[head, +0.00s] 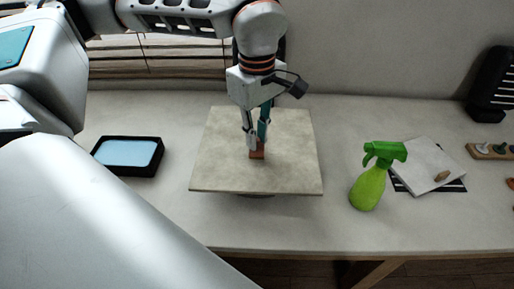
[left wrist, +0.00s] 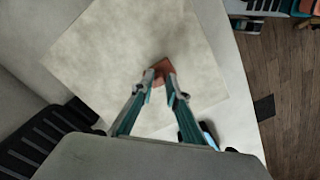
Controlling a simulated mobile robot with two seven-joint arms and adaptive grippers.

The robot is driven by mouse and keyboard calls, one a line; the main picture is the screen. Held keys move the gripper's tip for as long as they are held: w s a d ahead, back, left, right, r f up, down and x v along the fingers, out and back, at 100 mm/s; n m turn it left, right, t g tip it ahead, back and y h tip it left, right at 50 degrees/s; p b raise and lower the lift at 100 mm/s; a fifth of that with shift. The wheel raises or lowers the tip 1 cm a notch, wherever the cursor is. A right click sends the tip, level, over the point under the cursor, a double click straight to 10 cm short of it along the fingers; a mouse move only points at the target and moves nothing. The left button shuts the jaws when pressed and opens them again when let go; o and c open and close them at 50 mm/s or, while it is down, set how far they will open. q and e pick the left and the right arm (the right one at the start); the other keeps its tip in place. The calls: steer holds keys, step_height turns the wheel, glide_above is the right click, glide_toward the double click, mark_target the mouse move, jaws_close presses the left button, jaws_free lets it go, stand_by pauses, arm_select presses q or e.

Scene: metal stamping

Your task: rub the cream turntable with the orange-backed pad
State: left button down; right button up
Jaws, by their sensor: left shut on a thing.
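The cream turntable (head: 219,171) is a square, pale slab on a low base, standing on the white worktop. It also fills the middle of the left wrist view (left wrist: 112,42). My left gripper (head: 256,143) is over the turntable's middle, pointing down, and is shut on the orange-backed pad (head: 257,154). The small reddish-orange pad shows between the fingertips in the left wrist view (left wrist: 163,66). The pad looks down at the turntable surface, but I cannot tell whether it touches. My right gripper is not in view.
A black tray with a light blue inside (head: 124,168) lies left of the turntable. A green spray bottle (head: 370,183) stands close to its right. Beyond are a white board with a brown piece (head: 424,168) and a wooden holder (head: 487,151). The worktop's front strip is clear.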

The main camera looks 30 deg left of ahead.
arm_select(q)
steer(key=shift+r+p, duration=1.6)
steer(key=shift+r, duration=0.55)
steer(key=shift+r+p, duration=0.35)
steer(key=shift+r, duration=0.55)
steer(key=c, duration=2.5)
jaws_free()
steer(key=shift+c, duration=0.2)
jaws_close()
steer(key=shift+f, duration=0.1)
